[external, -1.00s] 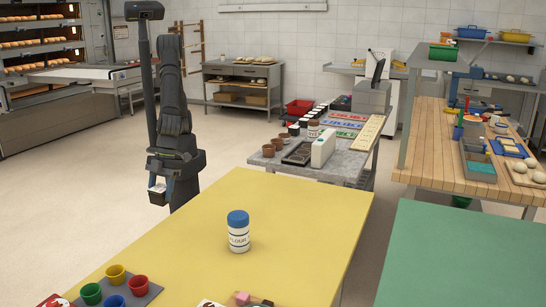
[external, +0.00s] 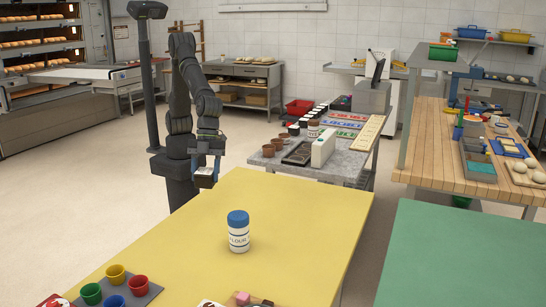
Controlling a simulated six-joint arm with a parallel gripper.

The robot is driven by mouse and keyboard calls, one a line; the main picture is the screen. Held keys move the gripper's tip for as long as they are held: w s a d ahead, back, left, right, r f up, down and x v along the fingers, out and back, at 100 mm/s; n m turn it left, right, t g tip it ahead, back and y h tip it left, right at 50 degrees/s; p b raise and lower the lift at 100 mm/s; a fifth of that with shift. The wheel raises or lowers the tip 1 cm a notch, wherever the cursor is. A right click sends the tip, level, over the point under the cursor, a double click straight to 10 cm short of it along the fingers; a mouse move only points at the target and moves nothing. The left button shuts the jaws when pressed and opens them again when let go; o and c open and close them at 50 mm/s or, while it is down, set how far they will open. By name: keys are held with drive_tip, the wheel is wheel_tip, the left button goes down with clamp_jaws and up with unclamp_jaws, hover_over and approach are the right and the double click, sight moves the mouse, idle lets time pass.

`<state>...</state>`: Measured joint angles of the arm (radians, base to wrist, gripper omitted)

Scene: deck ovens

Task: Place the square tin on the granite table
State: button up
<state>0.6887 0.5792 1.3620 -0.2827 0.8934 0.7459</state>
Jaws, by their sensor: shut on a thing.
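My gripper (external: 205,170) hangs beside the far left corner of the yellow table. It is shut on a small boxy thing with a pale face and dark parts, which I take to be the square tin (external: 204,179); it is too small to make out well. The grey granite table (external: 347,163) stands in the middle, to the right of my gripper and apart from it. Its top bears brown cups (external: 268,150), a dark tray (external: 299,153), a white box-shaped container (external: 323,148), several jars and coloured panels.
The yellow table (external: 300,215) in front carries a flour jar with a blue lid (external: 238,231) and coloured cups on a grey board. A green table (external: 460,255) is at the right. The granite table's near right corner looks bare.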

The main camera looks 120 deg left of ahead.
drive_tip(key=w+a+n+t, duration=0.1)
drive_tip(key=w+a+n, duration=0.1)
drive_tip(key=w+a, duration=0.65)
drive_tip(key=w+a+n+y, duration=0.1)
drive_tip(key=w+a+n, duration=0.3)
drive_tip(key=a, duration=0.8)
drive_tip(key=w+a+n+t, duration=0.1)
drive_tip(key=w+a, duration=0.7)
drive_tip(key=a, duration=0.2)
drive_tip(key=a+n+y, duration=0.1)
drive_tip(key=a+n, duration=0.2)
drive_tip(key=a, duration=1.2)
drive_tip(key=a+n+y, duration=0.1)
drive_tip(key=a+n, duration=0.1)
drive_tip(key=a, duration=1.3)
drive_tip(key=s+a+n+t+y, duration=0.1)
drive_tip(key=a+n, duration=0.2)
drive_tip(key=a, duration=1.2)
drive_tip(key=shift+n+y, duration=0.3)
drive_tip(key=s+a+n+g+y, duration=0.15)
drive_tip(key=s+a+n, duration=0.25)
drive_tip(key=s+a, duration=1.25)
drive_tip(key=s+a+n+t+y, duration=0.15)
drive_tip(key=s+a+n, duration=0.25)
drive_tip(key=s+a, duration=1.25)
drive_tip(key=shift+g, duration=0.5)
drive_tip(key=x, duration=1.2)
drive_tip(key=shift+w+d+f, duration=0.15)
drive_tip(key=shift+d+f, duration=0.05)
drive_tip(key=shift+f, duration=2.2)
